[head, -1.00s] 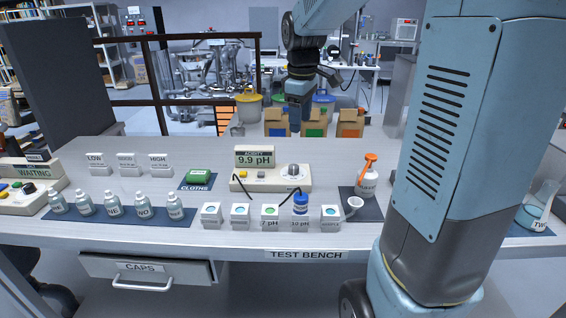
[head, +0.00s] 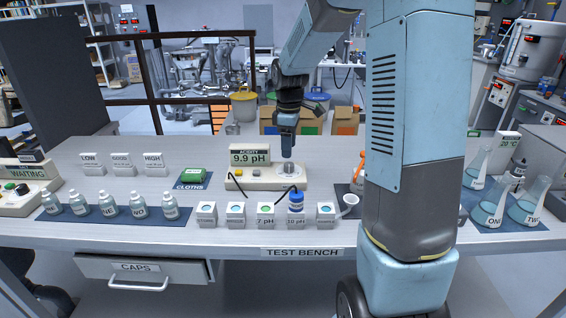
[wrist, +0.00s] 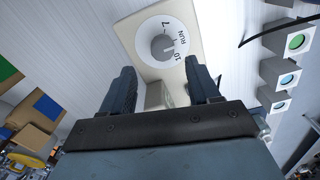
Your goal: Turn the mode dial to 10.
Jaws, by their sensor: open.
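The mode dial (head: 289,169) is on the right end of the cream acidity meter (head: 262,184), whose display (head: 249,157) reads 9.9 pH. In the wrist view the dial is a round grey knob (wrist: 162,47) on a white disc marked 7, RUN and 10. A mark on the knob seems to face RUN, but it is too small to be sure. My gripper (head: 287,152) is just above the dial, pointing down. In the wrist view its two fingers (wrist: 161,82) are apart with nothing between them, and the knob lies beyond their tips.
A green cloth (head: 193,175) lies left of the meter. An orange-topped wash bottle (head: 358,167) stands to the right, partly behind my arm.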

